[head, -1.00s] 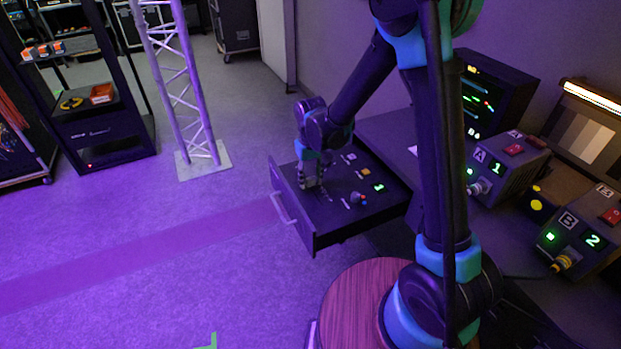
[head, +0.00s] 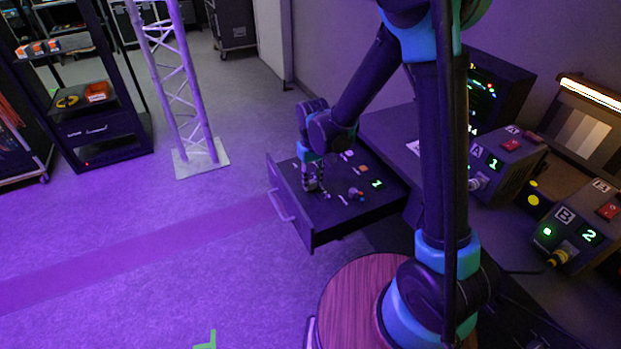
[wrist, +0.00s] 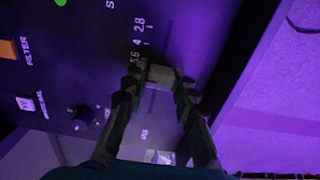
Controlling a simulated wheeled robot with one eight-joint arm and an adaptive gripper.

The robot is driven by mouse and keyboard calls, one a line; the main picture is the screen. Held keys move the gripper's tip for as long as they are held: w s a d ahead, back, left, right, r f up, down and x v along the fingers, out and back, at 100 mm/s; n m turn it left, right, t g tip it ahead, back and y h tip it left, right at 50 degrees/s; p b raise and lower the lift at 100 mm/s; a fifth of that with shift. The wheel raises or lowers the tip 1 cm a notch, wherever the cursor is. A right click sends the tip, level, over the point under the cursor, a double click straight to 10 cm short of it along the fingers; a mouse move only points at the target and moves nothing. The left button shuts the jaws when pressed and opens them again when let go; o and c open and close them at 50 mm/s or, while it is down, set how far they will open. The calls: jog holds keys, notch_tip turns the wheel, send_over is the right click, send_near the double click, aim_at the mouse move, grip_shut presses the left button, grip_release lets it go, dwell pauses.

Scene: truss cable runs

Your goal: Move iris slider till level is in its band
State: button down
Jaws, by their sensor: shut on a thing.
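My gripper (wrist: 158,98) is shut on the iris slider (wrist: 160,74), a pale knob between the fingertips in the wrist view. Printed numbers, among them 4 and 2.8, run beside the slider track. In the head view my gripper (head: 312,186) reaches down onto the dark control panel (head: 335,205) in the pulled-out drawer, and the fingers hide the slider there. The monitor (head: 490,95) at the right shows coloured traces, partly hidden behind my arm; I cannot read a band on it.
The panel also has an orange FILTER button (wrist: 8,49), a white button (wrist: 25,103) and a dark round knob (wrist: 83,115). Camera units A (head: 508,158) and B (head: 578,228) stand on the desk at the right. The floor left of the drawer is clear.

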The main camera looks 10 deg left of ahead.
aim_at(312, 181)
jog(key=c, duration=1.2)
grip_release()
jog(key=shift+r, duration=0.1)
notch_tip(312, 181, up, 12)
jog(key=s+d+f+m+t, duration=0.1)
jog(key=s+d, duration=0.3)
jog(key=d, duration=0.5)
jog(key=s+d+f+m+t, duration=0.1)
jog(key=s+d+f+m, duration=0.1)
jog(key=d, duration=0.8)
jog(key=s+d+f+m+t, duration=0.2)
jog(key=s+d, duration=0.4)
jog(key=d, duration=0.3)
jog(key=shift+d+f+m, duration=0.15)
jog(key=shift+d+m, duration=0.2)
jog(key=shift+m, duration=0.55)
